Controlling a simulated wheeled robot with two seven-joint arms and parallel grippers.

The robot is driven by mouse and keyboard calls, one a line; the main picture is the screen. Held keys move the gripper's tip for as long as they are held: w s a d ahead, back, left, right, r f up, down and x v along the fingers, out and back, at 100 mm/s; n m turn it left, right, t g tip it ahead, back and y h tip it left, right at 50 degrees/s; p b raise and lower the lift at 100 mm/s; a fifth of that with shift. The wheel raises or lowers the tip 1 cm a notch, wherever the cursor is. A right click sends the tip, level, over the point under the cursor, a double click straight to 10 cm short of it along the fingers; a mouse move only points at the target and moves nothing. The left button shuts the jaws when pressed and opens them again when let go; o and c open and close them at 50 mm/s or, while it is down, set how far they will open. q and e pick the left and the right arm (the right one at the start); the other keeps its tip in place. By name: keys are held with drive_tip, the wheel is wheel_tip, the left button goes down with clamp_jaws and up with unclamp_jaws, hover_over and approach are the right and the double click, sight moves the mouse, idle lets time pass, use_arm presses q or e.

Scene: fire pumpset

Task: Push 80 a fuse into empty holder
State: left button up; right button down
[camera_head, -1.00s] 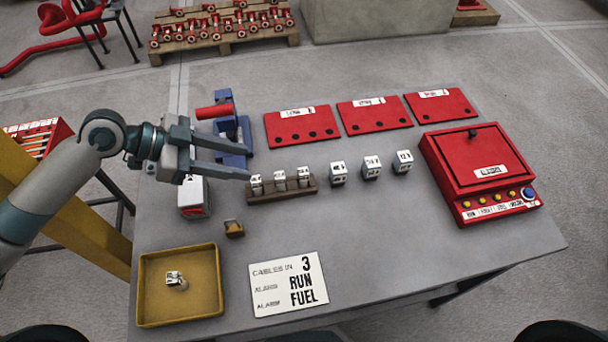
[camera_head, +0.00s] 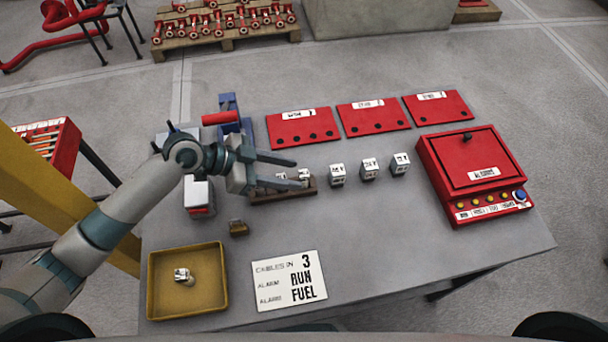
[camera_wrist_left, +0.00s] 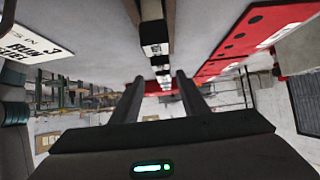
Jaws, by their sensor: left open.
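My left gripper (camera_head: 298,174) is open, its fingers pointing right over the brown rack (camera_head: 284,193). The rack holds small white-topped fuses. Two show at the fingers, one in the middle (camera_head: 281,177) and one at the right end (camera_head: 304,175); the left end is hidden by the gripper. In the left wrist view a white-and-black block (camera_wrist_left: 155,50) shows ahead of the open fingers (camera_wrist_left: 160,95), with nothing clearly between them. Three white blocks stand right of the rack: left (camera_head: 337,174), middle (camera_head: 369,168) and right (camera_head: 400,163). I cannot read which fuse is 80 A or see an empty holder.
A yellow tray (camera_head: 160,312) holds a small white piece (camera_head: 182,274). A sign (camera_head: 289,280) lies beside it. A red box with buttons (camera_head: 470,170) stands at the right. Red plates lie behind, and a blue stand (camera_head: 230,110) is behind the gripper. The front right table is clear.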

sight(304, 173)
use_arm(q)
drive_tip(key=shift+d, duration=0.15)
drive_tip(key=shift+w+d+f+p, duration=0.25)
drive_tip(key=shift+d+f+p, duration=0.1)
drive_tip(key=shift+d+p, duration=0.25)
drive_tip(key=p+x, duration=0.1)
drive_tip(key=x, duration=0.1)
drive_tip(key=shift+w+d+f, duration=0.25)
drive_tip(key=shift+f, duration=0.1)
drive_tip(key=shift+d+f+p, duration=0.3)
clamp_jaws()
